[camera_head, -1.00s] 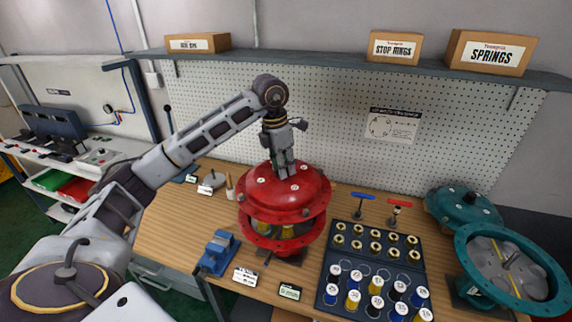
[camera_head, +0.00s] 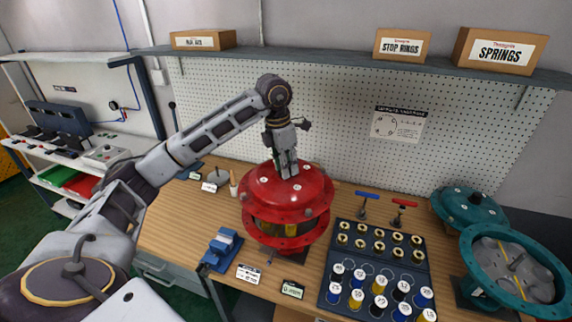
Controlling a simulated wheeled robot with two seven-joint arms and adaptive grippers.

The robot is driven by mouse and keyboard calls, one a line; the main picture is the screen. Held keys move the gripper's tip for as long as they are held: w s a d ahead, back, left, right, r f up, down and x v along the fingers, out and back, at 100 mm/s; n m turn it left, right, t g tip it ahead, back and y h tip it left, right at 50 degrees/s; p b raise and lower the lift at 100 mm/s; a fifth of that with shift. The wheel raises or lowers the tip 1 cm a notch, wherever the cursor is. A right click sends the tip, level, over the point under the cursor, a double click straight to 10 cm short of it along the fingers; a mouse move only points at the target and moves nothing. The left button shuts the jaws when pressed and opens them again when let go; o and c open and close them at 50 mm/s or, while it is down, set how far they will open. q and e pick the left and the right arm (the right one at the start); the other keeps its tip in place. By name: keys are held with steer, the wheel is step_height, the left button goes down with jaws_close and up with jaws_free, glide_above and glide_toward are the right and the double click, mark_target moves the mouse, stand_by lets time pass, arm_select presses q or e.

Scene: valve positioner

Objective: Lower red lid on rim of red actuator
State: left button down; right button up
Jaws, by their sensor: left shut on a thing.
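The red lid (camera_head: 262,189) is a domed cover with a bolted flange. It is above the red actuator (camera_head: 268,237), whose rim shows below it. A gap remains between lid and rim, and yellow and dark parts show through it. My left gripper (camera_head: 288,170) points down from above and is shut on the top of the lid; its fingers hide the exact grip point. The lid looks roughly level and centred over the actuator. My right gripper is not in view.
A dark tray (camera_head: 328,298) with several springs and rings lies right of the actuator. A teal actuator (camera_head: 467,244) and teal lid (camera_head: 468,206) stand at the far right. A blue vise (camera_head: 221,250) is at the left. A shelf (camera_head: 330,57) with boxes runs above the pegboard.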

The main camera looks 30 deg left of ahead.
arm_select(q)
steer(key=shift+f+b, duration=2.2)
steer(key=shift+f, duration=0.9)
steer(key=shift+f+b, duration=0.65)
steer(key=shift+f, duration=0.3)
steer(key=shift+f, duration=0.4)
stand_by(0.5)
steer(key=shift+f+b, duration=0.3)
steer(key=shift+b, duration=0.2)
